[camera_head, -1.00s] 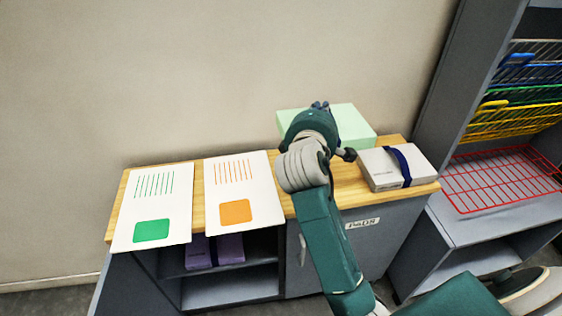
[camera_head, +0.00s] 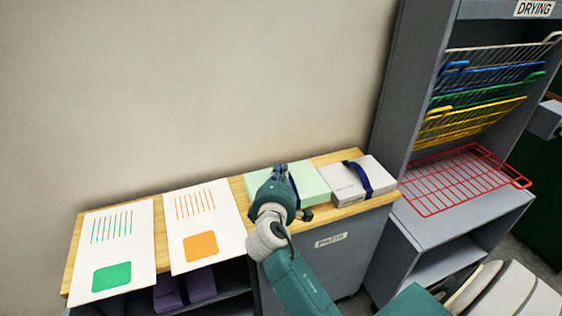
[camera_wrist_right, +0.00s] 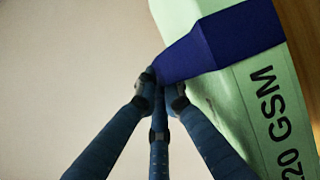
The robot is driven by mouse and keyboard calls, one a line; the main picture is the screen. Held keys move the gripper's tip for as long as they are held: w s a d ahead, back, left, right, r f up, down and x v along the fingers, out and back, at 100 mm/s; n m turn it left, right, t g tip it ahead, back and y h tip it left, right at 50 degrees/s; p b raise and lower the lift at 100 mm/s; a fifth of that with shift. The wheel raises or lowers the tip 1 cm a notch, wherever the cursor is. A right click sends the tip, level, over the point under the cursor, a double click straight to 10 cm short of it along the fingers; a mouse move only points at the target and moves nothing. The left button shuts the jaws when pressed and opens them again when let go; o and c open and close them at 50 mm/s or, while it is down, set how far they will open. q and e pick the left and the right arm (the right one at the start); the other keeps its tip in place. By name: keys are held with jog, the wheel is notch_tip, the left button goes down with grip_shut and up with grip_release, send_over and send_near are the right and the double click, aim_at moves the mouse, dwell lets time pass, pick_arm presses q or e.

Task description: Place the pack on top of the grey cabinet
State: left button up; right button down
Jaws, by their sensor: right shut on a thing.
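The mint-green pack (camera_head: 312,181) is at the wooden top (camera_head: 236,187) of the low grey cabinet (camera_head: 345,262), left of a white pack. I cannot tell whether it rests on the top or is just above it. My right gripper (camera_head: 281,171) is over the pack's left part. In the right wrist view the gripper (camera_wrist_right: 160,88) is shut on the dark blue band (camera_wrist_right: 225,42) of the green pack (camera_wrist_right: 245,95), whose side reads "20 GSM". My left gripper is not in view.
The white pack (camera_head: 345,186) with a blue strap lies at the top's right end. Two printed sheets, green (camera_head: 125,221) and orange (camera_head: 213,216), cover its left part. A tall grey drying rack (camera_head: 400,110) with coloured wire shelves stands right. A purple pack (camera_head: 200,285) sits below.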

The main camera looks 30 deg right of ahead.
jog(key=shift+f+b, duration=0.35)
jog(key=shift+f, duration=1.8)
jog(key=c, duration=2.2)
grip_release()
jog(key=shift+f, duration=0.25)
jog(key=o, duration=0.3)
jog(key=shift+s+r, duration=0.1)
jog(key=shift+a, duration=0.1)
jog(key=b+v, duration=0.1)
jog(key=v, duration=0.9)
jog(key=shift+s+a, duration=0.15)
jog(key=shift+s, duration=0.05)
jog(key=shift+s+a+r, duration=0.25)
jog(key=shift+s+a, duration=0.15)
jog(key=shift+s, duration=0.15)
jog(key=shift+f, duration=0.1)
